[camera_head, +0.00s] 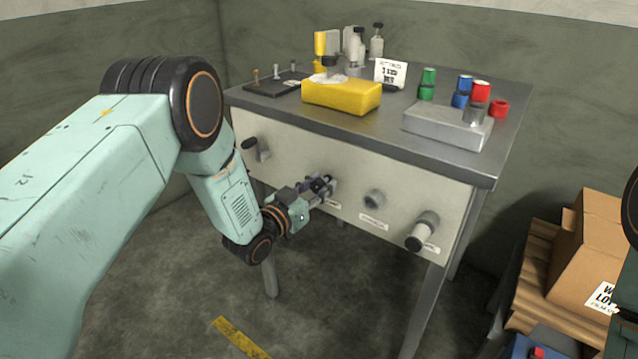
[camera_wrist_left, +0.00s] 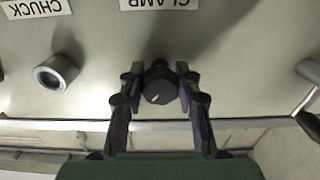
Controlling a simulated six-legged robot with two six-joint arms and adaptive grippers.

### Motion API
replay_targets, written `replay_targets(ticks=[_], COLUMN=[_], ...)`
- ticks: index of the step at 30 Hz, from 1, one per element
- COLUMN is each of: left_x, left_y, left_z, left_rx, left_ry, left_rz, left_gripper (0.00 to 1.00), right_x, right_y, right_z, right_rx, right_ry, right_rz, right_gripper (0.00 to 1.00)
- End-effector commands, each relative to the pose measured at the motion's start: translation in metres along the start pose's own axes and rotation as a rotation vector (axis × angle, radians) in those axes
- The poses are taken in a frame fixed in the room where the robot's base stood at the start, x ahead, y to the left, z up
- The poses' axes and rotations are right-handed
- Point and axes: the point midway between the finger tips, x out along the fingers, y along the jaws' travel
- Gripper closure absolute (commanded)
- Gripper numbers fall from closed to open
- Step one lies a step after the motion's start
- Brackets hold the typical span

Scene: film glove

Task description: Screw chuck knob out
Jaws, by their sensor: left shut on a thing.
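My left gripper (camera_head: 322,187) is at the front panel of the grey table (camera_head: 300,150). In the left wrist view, its two fingers (camera_wrist_left: 161,88) are shut on a black faceted knob (camera_wrist_left: 160,86), one on each side. The knob is in front of the panel by the label CLAMP (camera_wrist_left: 160,4); I cannot tell whether it is seated there. Beside it, by the label CHUCK (camera_wrist_left: 36,8), a round grey fitting (camera_wrist_left: 57,73) has an open-looking centre and no black knob. This fitting shows right of the gripper in the head view (camera_head: 375,198). My right gripper is out of view.
Cardboard boxes (camera_head: 590,250) stand at right.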

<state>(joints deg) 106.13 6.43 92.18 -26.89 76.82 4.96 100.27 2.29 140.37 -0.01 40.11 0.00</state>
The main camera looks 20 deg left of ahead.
Motion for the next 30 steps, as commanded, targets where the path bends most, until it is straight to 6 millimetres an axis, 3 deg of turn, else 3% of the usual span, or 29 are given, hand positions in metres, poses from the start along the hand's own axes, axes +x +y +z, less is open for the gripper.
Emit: replay_targets(ticks=[15, 30], left_x=[0.0, 0.0], left_y=[0.001, 0.001], left_z=[0.0, 0.0], left_rx=[-0.456, -0.667], left_ry=[-0.002, -0.001], left_rz=[0.0, 0.0], left_gripper=[0.98, 0.98], right_x=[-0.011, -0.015], right_y=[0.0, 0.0], right_z=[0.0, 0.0], right_rx=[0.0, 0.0], right_ry=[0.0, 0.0], right_rz=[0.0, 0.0], right_gripper=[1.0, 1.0])
